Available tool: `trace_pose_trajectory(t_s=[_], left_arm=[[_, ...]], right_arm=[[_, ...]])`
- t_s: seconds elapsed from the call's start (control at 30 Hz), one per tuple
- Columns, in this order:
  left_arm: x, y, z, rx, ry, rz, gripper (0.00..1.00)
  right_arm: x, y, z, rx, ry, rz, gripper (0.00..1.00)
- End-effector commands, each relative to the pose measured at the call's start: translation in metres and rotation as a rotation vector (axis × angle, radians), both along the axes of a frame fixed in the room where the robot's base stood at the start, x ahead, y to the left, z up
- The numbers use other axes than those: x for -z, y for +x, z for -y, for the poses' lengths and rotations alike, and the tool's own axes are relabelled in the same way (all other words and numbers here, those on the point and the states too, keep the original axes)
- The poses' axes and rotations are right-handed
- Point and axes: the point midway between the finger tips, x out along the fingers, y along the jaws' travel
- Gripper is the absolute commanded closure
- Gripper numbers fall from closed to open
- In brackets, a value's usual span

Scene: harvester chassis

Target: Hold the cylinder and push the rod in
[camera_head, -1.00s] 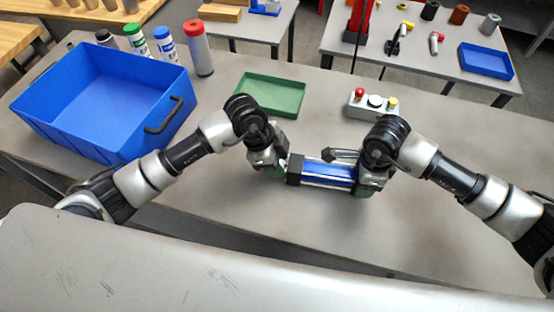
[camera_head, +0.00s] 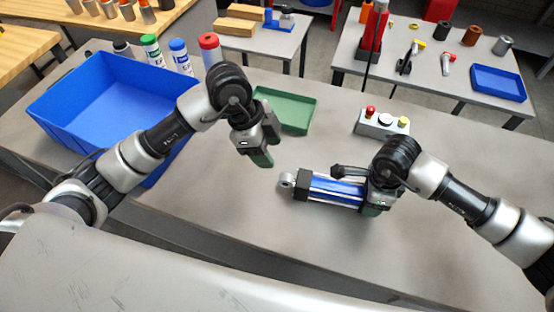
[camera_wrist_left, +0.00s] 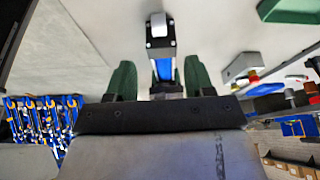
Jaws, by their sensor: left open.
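The cylinder (camera_head: 337,190) has a blue body and black end caps and lies roughly level over the grey table. A short rod with a silver eye end (camera_head: 287,180) sticks out of its left cap. My right gripper (camera_head: 373,204) is around the cylinder's right end and looks closed on it; its inner faces are hidden. My left gripper (camera_head: 260,157) is open and empty, up and left of the rod eye and apart from it. In the left wrist view the eye end (camera_wrist_left: 159,25) and blue body (camera_wrist_left: 163,70) appear beyond and between the green fingers.
A blue bin (camera_head: 50,110) stands left, with several capped tubes behind it. A green tray (camera_head: 290,112) lies behind my left gripper. A button box (camera_head: 383,122) stands behind the cylinder. The table front of the cylinder is clear.

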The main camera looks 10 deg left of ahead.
Motion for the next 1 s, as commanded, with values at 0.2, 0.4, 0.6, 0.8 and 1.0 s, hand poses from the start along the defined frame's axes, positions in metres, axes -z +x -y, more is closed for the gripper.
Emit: trace_pose_trajectory(t_s=[0.2, 0.4, 0.6, 0.8, 1.0], left_arm=[[-0.0113, 0.0002, -0.0051, -0.002, 0.001, 0.0, 0.47], [-0.0114, 0.0002, -0.0052, -0.002, 0.001, 0.0, 0.47], [-0.0111, 0.0003, -0.005, -0.002, 0.001, 0.0, 0.47], [-0.0109, 0.0003, -0.0051, -0.002, 0.001, 0.0, 0.47], [-0.0109, 0.0003, -0.005, -0.002, 0.001, 0.0, 0.47]], right_arm=[[-0.001, 0.0002, -0.0008, -0.001, 0.004, 0.001, 0.85], [-0.001, 0.0003, -0.0006, 0.0, 0.004, 0.001, 0.85], [-0.0007, 0.0002, -0.0002, 0.0, 0.002, 0.001, 0.14], [-0.0003, 0.0001, 0.0001, 0.0, 0.001, 0.0, 0.13], [-0.0097, 0.001, 0.0002, 0.0, 0.001, 0.003, 0.13]])
